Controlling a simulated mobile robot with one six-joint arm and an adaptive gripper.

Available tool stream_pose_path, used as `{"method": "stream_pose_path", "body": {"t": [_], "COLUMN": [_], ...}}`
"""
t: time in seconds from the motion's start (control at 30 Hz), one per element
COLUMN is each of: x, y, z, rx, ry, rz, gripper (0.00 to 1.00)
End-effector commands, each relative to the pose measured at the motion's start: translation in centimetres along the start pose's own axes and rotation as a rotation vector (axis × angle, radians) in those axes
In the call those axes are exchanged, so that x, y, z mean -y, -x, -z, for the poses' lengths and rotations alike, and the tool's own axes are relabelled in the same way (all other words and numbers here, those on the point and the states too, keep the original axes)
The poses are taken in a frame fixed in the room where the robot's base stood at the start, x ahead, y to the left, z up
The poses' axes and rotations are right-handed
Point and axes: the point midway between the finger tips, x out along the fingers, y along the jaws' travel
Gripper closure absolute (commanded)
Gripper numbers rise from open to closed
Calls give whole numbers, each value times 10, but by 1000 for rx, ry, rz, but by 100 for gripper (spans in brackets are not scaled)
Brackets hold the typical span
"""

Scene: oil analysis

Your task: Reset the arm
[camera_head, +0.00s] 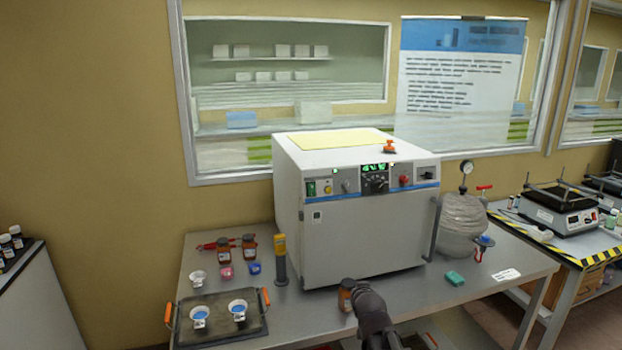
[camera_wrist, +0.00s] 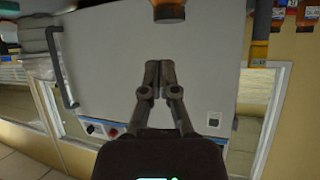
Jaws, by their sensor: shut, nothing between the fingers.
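My gripper (camera_wrist: 160,72) shows in the wrist view with its two dark fingers together at the tips and nothing between them. In the head view, my dark arm end (camera_head: 374,318) is low in the middle, above the front of the grey table. A brown bottle (camera_head: 346,296) is just left of it there. An orange-brown bottle also shows at the top edge of the wrist view (camera_wrist: 168,10), beyond the fingertips and apart from them. The wrist picture looks upside down, with the white oven front behind the fingers.
A white oven (camera_head: 350,235) fills the table's middle. A dark tray (camera_head: 250,322) with small cups, several brown bottles (camera_head: 249,248) and a yellow-topped post (camera_head: 280,258) stand left. A round grey vessel (camera_head: 462,225) and a teal block (camera_head: 454,278) are right. The table's right front is mostly clear.

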Motion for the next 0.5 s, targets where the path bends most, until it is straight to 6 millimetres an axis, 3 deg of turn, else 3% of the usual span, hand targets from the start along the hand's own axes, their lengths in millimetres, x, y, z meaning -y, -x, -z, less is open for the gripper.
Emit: {"method": "stream_pose_path", "body": {"t": [0.27, 0.5], "x": [-19, -30], "y": [30, 70], "z": [-66, -116], "rx": [349, 650], "ry": [2, 3], "rz": [-33, -34], "gripper": [100, 100]}}
